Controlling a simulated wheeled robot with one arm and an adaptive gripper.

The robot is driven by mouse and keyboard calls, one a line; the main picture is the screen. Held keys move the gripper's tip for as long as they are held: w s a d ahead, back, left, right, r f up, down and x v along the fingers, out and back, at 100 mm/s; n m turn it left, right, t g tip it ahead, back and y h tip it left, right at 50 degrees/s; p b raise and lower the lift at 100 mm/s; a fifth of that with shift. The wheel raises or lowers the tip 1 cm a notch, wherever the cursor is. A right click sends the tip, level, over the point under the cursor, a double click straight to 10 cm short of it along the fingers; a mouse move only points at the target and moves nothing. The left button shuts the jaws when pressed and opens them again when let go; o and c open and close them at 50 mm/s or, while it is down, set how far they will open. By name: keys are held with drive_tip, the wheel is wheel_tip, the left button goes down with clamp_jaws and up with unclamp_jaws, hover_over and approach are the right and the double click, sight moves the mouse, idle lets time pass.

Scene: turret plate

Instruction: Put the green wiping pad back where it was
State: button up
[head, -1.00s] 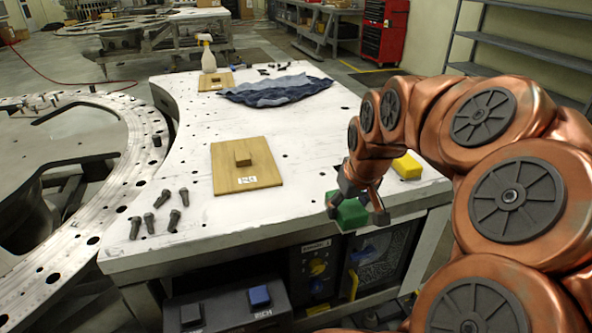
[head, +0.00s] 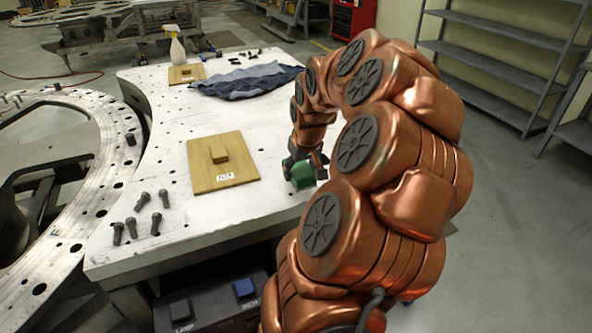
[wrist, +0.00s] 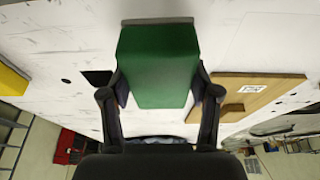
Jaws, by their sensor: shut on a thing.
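The green wiping pad (head: 303,176) is a green block with a grey layer along one face. My gripper (head: 303,165) is shut on it, over the right part of the white work table, to the right of the wooden board. In the wrist view the pad (wrist: 155,65) sits between the two dark fingers (wrist: 158,95), its grey strip at the far end. Whether the pad touches the table top cannot be told. My arm hides part of the table's right side in the head view.
A wooden board with a small block (head: 224,178) lies on the white table (head: 165,125). Several bolts (head: 140,215) lie at the front left. A blue cloth (head: 245,80) and a spray bottle (head: 177,48) are farther back. A yellow block (wrist: 12,80) shows in the wrist view.

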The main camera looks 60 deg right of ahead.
sight(296, 174)
drive_tip(key=shift+w+d+f+p, duration=0.1)
drive_tip(key=shift+w+d+p, duration=0.1)
drive_tip(key=shift+w+d, duration=0.35)
drive_tip(key=shift+w+d+p, duration=0.15)
drive_tip(key=shift+w+d, duration=0.15)
drive_tip(key=shift+w, duration=0.35)
drive_tip(key=shift+f+p, duration=0.85)
drive_tip(key=shift+f, duration=0.95)
drive_tip(key=o, duration=1.6)
drive_tip(key=shift+c, duration=0.2)
drive_tip(key=shift+r, duration=0.15)
drive_tip(key=b+v, duration=0.4)
drive_tip(key=v, duration=0.7)
drive_tip(key=shift+s+a+r, duration=0.1)
drive_tip(key=shift+r, duration=0.3)
